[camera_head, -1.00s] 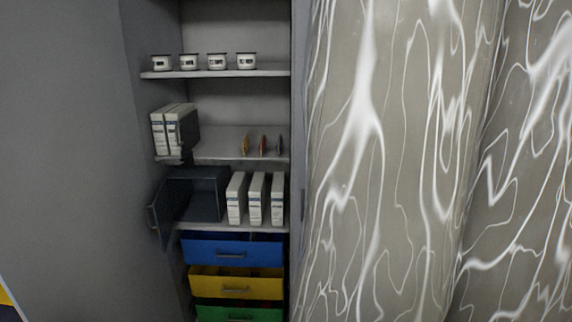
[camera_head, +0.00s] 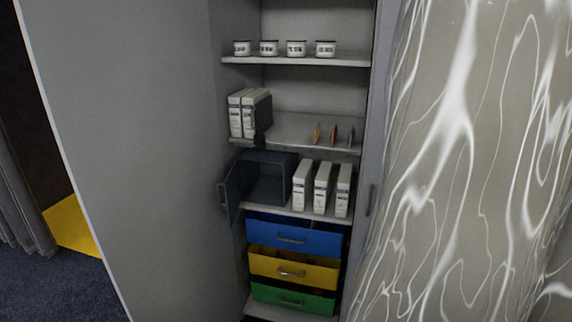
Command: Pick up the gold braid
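Nothing in the head view can be made out for certain as a gold braid. A small gold-orange item (camera_head: 317,133) stands on the middle shelf of the open cabinet, but it is too small to tell what it is. A small red item (camera_head: 334,134) and a small dark item (camera_head: 350,136) stand to its right, apart from it. Neither of my grippers shows in the head view.
White-and-dark binders (camera_head: 242,113) stand left on that shelf; several small jars (camera_head: 268,48) line the shelf above. Below are an open dark box (camera_head: 268,180), white binders (camera_head: 321,187), and blue (camera_head: 292,236), yellow (camera_head: 293,268) and green (camera_head: 293,297) drawers. A large grey cabinet door (camera_head: 130,140) stands left, a patterned surface (camera_head: 460,180) right.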

